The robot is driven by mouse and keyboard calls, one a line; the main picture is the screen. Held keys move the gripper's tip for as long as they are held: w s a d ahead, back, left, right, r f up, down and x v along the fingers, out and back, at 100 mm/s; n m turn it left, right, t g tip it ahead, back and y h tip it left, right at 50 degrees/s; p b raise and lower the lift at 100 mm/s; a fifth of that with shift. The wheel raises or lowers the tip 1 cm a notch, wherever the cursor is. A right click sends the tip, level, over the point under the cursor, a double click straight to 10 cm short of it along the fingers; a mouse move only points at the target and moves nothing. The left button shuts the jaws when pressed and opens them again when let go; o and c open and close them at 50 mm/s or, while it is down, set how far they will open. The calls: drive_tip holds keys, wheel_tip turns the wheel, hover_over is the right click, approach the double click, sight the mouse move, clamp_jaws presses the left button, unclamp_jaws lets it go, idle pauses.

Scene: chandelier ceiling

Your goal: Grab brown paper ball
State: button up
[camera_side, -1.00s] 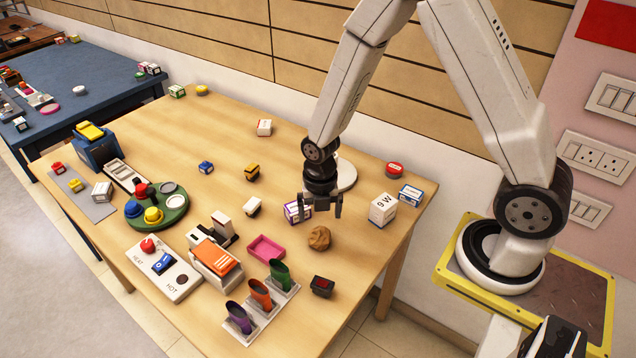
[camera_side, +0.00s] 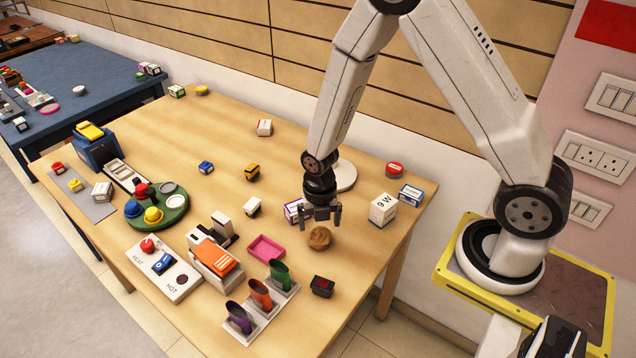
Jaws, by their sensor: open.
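The brown paper ball (camera_side: 319,239) is a crumpled lump lying on the wooden table, right of the pink tray. My gripper (camera_side: 320,222) is open and points down, just above and behind the ball in this view. Its fingertips appear close to the ball's upper edge. I cannot tell whether they touch it. Nothing is between the fingers that I can see.
A purple-and-white box (camera_side: 292,211) stands just left of my gripper. A white box marked 9 W (camera_side: 382,209) is to the right. The pink tray (camera_side: 265,248), a dark block with a red top (camera_side: 321,286) and a holder with coloured cups (camera_side: 262,310) are nearby.

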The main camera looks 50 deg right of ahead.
sight(320, 230)
drive_tip(key=shift+f, duration=0.15)
drive_tip(key=shift+s+f, duration=0.1)
drive_tip(key=shift+f, duration=2.35)
drive_tip(key=c, duration=1)
